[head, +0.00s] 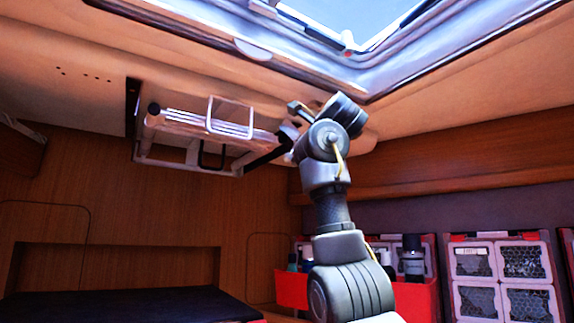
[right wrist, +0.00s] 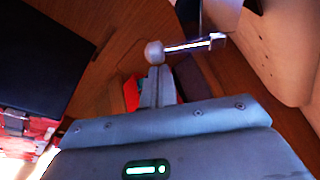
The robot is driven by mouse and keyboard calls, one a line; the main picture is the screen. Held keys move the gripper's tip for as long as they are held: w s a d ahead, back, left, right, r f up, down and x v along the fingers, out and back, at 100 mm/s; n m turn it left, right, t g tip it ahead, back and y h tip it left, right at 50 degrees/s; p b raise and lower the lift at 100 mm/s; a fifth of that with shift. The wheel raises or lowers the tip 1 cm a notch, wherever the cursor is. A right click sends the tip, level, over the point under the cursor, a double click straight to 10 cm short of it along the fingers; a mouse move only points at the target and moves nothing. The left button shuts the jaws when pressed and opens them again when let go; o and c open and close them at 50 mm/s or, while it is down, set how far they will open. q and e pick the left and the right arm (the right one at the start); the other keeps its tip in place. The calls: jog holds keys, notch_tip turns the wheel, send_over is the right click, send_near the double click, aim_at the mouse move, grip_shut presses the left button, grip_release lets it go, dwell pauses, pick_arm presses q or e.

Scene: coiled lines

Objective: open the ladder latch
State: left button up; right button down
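The folded ladder (head: 205,125), a pale metal frame with rails and a white loop, hangs under the ceiling in the head view. My right arm rises to its right end, and my right gripper (head: 297,108) is up beside that end, below the hatch frame. In the right wrist view my right gripper (right wrist: 157,72) shows two narrow fingers close together. A pale round knob (right wrist: 154,52) on a shiny metal rod (right wrist: 190,45), probably the latch handle, sits at the fingertips. I cannot tell whether the fingers grip the knob or only line up with it. My left gripper is out of view.
The hatch frame (head: 260,52) and sloping ceiling are close above the right arm. A wooden wall (head: 110,215) stands behind. Red bins (head: 418,297) and pale mesh-fronted boxes (head: 522,262) stand low on the right. A dark padded surface (head: 120,306) lies low on the left.

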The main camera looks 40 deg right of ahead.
jog(key=shift+a+r, duration=0.25)
jog(key=shift+a, duration=0.25)
jog(key=shift+a+r, duration=0.2)
jog(key=shift+a, duration=0.3)
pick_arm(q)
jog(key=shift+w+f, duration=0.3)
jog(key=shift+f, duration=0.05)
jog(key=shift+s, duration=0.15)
pick_arm(e)
jog(key=shift+r, duration=0.1)
pick_arm(q)
jog(key=shift+b, duration=0.3)
